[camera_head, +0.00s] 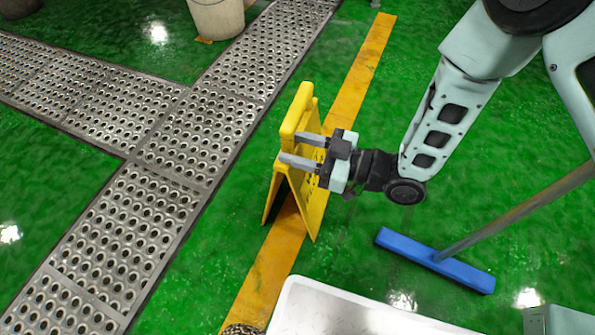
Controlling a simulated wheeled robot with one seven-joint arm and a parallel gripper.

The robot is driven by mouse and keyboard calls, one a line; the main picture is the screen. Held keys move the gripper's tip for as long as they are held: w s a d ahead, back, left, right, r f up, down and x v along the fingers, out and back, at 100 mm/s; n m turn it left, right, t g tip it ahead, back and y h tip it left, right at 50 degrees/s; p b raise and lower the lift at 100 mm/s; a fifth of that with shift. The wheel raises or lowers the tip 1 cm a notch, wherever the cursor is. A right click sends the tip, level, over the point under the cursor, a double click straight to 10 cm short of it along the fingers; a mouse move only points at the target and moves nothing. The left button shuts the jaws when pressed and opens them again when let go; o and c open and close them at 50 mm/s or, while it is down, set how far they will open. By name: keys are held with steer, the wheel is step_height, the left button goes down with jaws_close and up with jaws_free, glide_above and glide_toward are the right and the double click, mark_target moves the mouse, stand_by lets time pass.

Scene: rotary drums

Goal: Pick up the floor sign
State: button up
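The yellow floor sign (296,205) stands upright on the floor like an A-frame, with its legs spread across a yellow floor line. Its top edge points up and away from me. My gripper (290,148) reaches in from the right at the sign's upper part. Its two grey fingers are apart, with yellow sign surface visible between them. They overlap the sign in this view, and I cannot tell whether they touch it. The fingers partly cover the sign's upper middle.
A blue floor squeegee (434,260) with a long handle lies to the right. A white tray (350,312) is at the bottom. Metal grating (165,150) runs along the left. A pale bucket (217,18) stands at the top. Green floor lies open between.

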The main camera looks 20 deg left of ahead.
steer(key=shift+s+a+b, duration=0.1)
steer(key=shift+a+b, duration=0.65)
steer(key=shift+a, duration=1.25)
jaws_close()
